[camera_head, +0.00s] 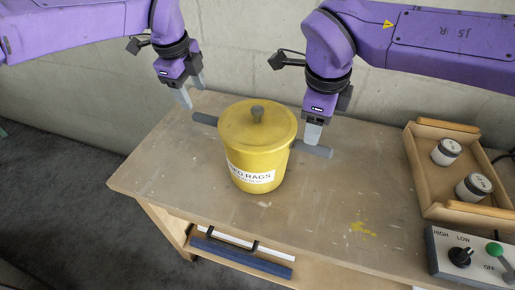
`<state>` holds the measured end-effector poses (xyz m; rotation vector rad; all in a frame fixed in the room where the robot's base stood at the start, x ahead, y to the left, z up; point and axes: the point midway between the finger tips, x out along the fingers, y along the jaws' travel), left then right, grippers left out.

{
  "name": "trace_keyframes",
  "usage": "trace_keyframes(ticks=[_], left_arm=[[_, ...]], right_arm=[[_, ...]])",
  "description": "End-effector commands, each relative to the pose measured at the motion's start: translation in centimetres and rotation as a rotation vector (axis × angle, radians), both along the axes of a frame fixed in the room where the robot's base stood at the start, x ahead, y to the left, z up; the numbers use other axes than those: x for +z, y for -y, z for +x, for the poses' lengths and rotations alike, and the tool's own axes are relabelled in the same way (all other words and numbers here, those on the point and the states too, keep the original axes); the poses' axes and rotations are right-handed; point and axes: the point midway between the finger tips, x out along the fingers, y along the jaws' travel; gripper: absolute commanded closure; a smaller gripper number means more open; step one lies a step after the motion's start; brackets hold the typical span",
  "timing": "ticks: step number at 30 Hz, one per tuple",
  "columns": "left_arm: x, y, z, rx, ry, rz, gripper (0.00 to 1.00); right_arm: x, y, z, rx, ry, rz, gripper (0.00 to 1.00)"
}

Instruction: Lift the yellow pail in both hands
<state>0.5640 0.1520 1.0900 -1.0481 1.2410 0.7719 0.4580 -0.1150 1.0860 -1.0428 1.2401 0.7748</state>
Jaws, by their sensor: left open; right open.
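The yellow pail (251,160) stands upright on the cart top (160,165), its lid on with a grey knob in the middle. A label reading "RAGS" is on its front. A grey bar handle sticks out on its left (205,119) and another on its right (314,149). My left gripper (190,95) is open, above and slightly left of the left handle. My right gripper (313,132) is open, down at the right handle beside the pail; I cannot tell whether it touches the handle.
A wooden tray (421,178) with two white-lidded jars (446,152) stands at the right. A control box (470,258) with a black knob and a green-topped lever is at the front right. A concrete wall (240,50) stands behind the cart. The cart top left of the pail is clear.

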Motion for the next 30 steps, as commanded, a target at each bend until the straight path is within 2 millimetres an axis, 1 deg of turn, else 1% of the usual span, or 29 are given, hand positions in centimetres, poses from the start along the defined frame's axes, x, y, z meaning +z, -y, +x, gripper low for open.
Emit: trace_keyframes(ticks=[5,12,18,23,30], left_arm=[[-2.0,0.1,0.4,-0.002,-0.006,0.004,0.43],[-6.6,0.4,1.3,-0.001,-0.005,0.006,0.43],[-9.5,0.6,1.8,-0.002,-0.005,0.004,0.43],[-10.3,0.7,2.0,-0.002,-0.002,0.003,0.43],[-10.5,0.7,2.0,-0.002,-0.002,0.003,0.43]], right_arm=[[-1.9,0.2,0.4,0.000,-0.003,-0.003,0.42],[-6.5,0.5,1.3,-0.001,-0.005,-0.003,0.42],[-9.4,0.7,1.9,-0.002,-0.002,-0.003,0.42],[-10.3,0.8,2.1,0.000,-0.001,-0.002,0.42],[-10.4,0.8,2.1,-0.001,-0.001,-0.002,0.42]])
